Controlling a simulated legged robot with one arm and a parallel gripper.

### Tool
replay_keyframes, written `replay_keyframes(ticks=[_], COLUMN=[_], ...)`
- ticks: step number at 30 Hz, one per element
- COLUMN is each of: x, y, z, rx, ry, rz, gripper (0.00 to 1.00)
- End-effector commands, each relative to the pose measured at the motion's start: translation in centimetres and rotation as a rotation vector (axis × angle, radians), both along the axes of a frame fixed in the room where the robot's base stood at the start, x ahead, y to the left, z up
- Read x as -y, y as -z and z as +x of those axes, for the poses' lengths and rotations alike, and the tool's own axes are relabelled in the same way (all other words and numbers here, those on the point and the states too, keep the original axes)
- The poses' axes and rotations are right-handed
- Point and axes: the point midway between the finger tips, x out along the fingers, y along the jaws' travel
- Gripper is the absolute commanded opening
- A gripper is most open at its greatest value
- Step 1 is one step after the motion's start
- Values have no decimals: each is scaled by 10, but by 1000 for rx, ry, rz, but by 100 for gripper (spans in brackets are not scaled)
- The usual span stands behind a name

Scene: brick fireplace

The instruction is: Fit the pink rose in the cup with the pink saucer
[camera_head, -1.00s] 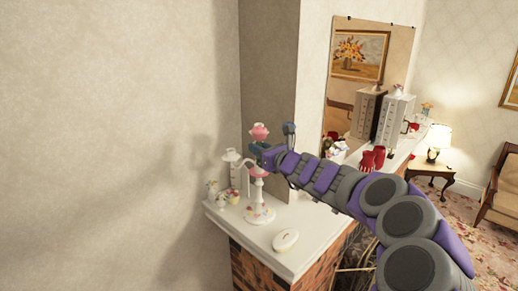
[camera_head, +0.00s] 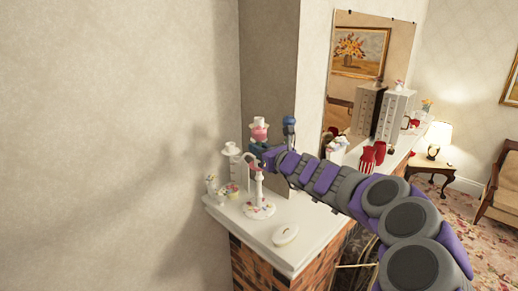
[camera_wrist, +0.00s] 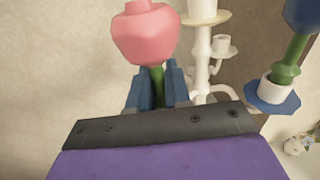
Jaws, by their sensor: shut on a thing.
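The pink rose (camera_wrist: 145,32) is upright in my gripper (camera_wrist: 154,84), whose blue-grey fingers are shut on its green stem. In the head view the rose (camera_head: 259,133) is above the mantel, in front of a white branched stand (camera_head: 258,187). My gripper (camera_head: 266,156) partly covers this stand. In the wrist view the stand, with cream-looking cups and saucers (camera_wrist: 207,17), is behind and right of the rose. The rose is apart from the cup with the blue saucer (camera_wrist: 272,97), which holds a blue rose (camera_wrist: 303,12).
A wall stands close at left.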

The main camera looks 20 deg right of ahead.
Motion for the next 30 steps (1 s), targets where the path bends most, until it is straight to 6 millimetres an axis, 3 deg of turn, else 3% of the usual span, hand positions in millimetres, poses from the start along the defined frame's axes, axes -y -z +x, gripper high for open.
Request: replay_keyframes(ticks=[10, 20, 30], x=[0, 2, 14], y=[0, 0, -2], z=[0, -4, -55], rx=[0, 0, 3], ry=[0, 1, 3], rz=[0, 1, 2], gripper=[47, 48, 48])
